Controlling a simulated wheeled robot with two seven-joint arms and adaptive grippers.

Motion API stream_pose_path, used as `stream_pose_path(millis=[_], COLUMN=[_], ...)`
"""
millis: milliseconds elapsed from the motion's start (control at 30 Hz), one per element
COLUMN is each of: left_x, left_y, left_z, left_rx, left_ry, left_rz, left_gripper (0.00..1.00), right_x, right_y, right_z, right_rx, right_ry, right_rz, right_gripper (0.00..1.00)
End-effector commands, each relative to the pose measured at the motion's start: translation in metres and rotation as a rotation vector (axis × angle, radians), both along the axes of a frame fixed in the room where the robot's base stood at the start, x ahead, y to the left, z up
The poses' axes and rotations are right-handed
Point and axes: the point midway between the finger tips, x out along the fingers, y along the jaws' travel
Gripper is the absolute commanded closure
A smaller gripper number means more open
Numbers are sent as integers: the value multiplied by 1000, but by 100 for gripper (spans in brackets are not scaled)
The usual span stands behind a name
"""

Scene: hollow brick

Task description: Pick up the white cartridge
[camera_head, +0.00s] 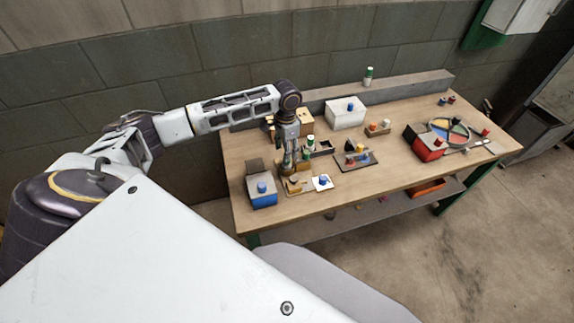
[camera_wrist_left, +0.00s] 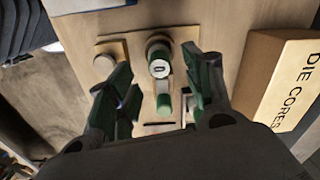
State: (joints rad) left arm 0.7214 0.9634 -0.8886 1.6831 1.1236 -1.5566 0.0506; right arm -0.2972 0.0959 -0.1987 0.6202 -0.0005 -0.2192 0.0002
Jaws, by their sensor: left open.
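My left gripper (camera_head: 290,168) points down over the left part of the table. In the left wrist view its green-lined fingers (camera_wrist_left: 158,82) are open, one on each side of a small upright piece with a white round top and a dark slot (camera_wrist_left: 159,68). This may be the white cartridge; I cannot tell for sure. A green and white cylinder (camera_wrist_left: 163,100) lies beside it, also between the fingers. In the head view a white piece with a green top (camera_head: 310,144) stands just right of the gripper. My right gripper is not in view.
A wooden block with knobs (camera_head: 298,185) and a blue-fronted box (camera_head: 262,192) are near the gripper. The box marked DIE CORES (camera_wrist_left: 290,85) stands to its right in the wrist view. A white box (camera_head: 345,113) and a red box (camera_head: 425,145) stand farther off.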

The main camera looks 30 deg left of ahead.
Motion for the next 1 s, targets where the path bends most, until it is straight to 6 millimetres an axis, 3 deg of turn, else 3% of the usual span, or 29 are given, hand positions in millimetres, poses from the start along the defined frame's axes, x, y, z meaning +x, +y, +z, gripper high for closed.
stream_pose_path(millis=[367, 800, 1000], left_x=[0, 1, 1], left_y=[0, -2, -2], left_z=[-3, -46, -52], left_rx=[0, 1, 1], left_ry=[1, 2, 0], left_rz=[0, 1, 0], left_gripper=[49, 49, 49], right_x=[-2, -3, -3], right_y=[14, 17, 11], right_z=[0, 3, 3], right_rx=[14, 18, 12], right_ry=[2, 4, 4], right_rz=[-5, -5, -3], right_gripper=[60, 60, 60])
